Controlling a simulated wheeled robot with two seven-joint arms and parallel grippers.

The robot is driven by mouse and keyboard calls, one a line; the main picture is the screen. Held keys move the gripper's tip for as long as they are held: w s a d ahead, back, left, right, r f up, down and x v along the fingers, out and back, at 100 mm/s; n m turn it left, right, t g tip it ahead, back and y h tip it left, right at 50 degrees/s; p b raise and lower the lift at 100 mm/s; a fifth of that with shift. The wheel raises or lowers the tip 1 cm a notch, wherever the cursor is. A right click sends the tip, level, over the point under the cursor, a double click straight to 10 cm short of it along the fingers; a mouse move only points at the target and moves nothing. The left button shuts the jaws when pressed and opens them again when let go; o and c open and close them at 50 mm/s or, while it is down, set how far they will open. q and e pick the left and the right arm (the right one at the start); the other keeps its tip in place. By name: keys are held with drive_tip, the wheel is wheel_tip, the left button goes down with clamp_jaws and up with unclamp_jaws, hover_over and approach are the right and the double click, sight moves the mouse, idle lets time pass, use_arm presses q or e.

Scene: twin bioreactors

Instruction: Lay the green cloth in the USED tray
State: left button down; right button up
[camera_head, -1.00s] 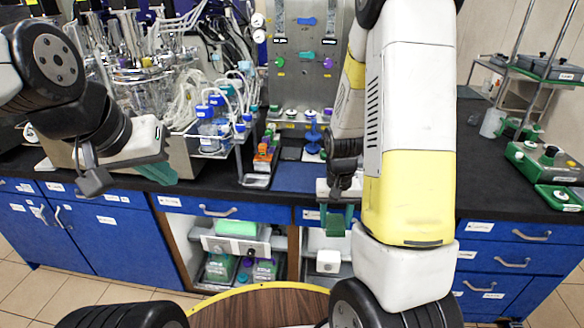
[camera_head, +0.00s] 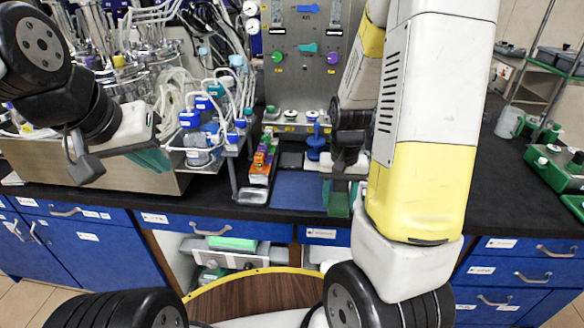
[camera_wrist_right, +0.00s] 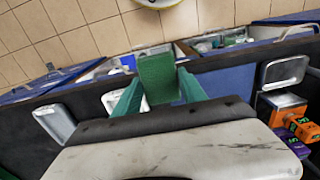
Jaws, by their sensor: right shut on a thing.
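My right gripper (camera_head: 338,198) is at the counter's front edge, right of the blue mat (camera_head: 298,190), partly hidden by my own arm. In the right wrist view the green fingers of my right gripper (camera_wrist_right: 158,92) are shut on a textured green cloth (camera_wrist_right: 157,76), which sticks out beyond them. One shallow metal tray (camera_wrist_right: 285,72) lies on the right there, and another tray (camera_wrist_right: 52,122) on the left. The first also shows in the head view (camera_head: 254,197). I cannot read which is USED. My left gripper (camera_head: 150,160) hangs over the counter at left; its finger gap is unclear.
Orange and purple boxes (camera_wrist_right: 296,122) stand beside the right-hand tray. Bioreactor glassware and blue-capped bottles (camera_head: 195,130) crowd the counter's left. A blue stand (camera_head: 316,142) is behind the mat. An open cabinet below holds a green-topped device (camera_head: 232,243).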

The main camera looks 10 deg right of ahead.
hover_over(303, 189)
drive_tip(key=shift+s+f, duration=0.25)
drive_tip(key=shift+f, duration=0.5)
drive_tip(key=shift+w+f, duration=0.15)
drive_tip(key=shift+f, duration=1.6)
drive_tip(key=o, duration=1.3)
drive_tip(key=shift+f, duration=0.15)
